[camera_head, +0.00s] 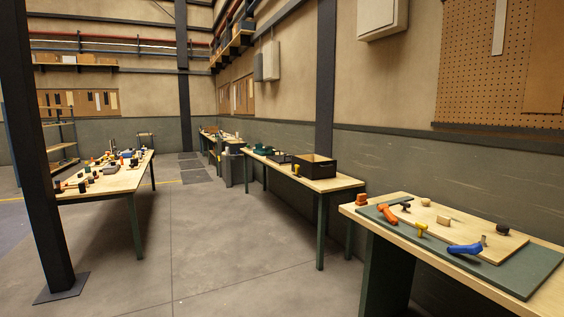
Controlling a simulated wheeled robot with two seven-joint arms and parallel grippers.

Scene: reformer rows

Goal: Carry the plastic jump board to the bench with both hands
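Neither of my grippers is in the head view. I cannot tell for sure which thing is the plastic jump board. A bench (430,257) with a light wood top stands at the near right. On it lies a flat grey-green sheet (540,270), with a thinner pale wood-coloured board (470,233) on top. An orange-handled tool (388,214), a yellow tool (421,228) and a blue tool (465,249) lie on these. A second bench (325,184) stands farther back along the right wall, with an open black box (315,167) on it.
A long table (128,178) covered with several small items stands at the left. A dark steel post (40,160) rises from the floor at the near left. The concrete floor (220,240) between the table and the right-hand benches is clear.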

